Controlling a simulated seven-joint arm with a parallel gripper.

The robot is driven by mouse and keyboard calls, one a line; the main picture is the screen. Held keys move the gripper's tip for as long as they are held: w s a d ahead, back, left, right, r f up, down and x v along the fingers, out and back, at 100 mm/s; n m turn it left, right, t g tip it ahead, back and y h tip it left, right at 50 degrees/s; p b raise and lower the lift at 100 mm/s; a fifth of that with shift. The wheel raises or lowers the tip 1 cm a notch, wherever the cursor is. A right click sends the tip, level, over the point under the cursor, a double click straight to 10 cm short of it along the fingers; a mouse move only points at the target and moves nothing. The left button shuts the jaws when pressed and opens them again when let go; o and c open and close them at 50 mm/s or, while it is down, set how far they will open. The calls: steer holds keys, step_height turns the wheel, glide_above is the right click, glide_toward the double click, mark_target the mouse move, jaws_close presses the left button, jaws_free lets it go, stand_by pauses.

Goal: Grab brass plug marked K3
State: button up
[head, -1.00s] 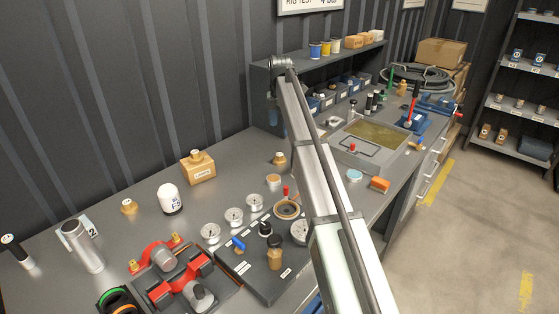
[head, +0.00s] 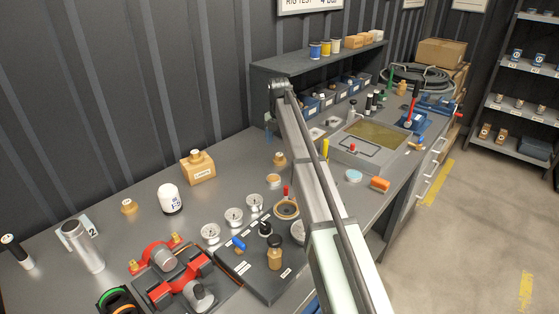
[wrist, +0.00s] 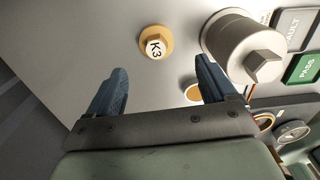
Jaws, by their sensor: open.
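In the head view most of my gripper is hidden behind my arm. A brass plug (head: 279,159) stands on the bench beside my arm there, but its mark cannot be read.
In the wrist view a large grey cylinder with a hex end (wrist: 243,47) stands close right of the plug. Green PASS (wrist: 302,67) and grey FAULT (wrist: 297,27) plates lie beyond.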

mark_target(280, 155)
steer(key=shift+w+d+f, duration=0.1)
steer(key=shift+w+f, duration=0.1)
steer(key=shift+f, duration=1.55)
steer(key=shift+w+f, duration=0.2)
steer(key=shift+f, duration=1.5)
steer(key=shift+c, duration=0.4)
steer(key=c, duration=1.2)
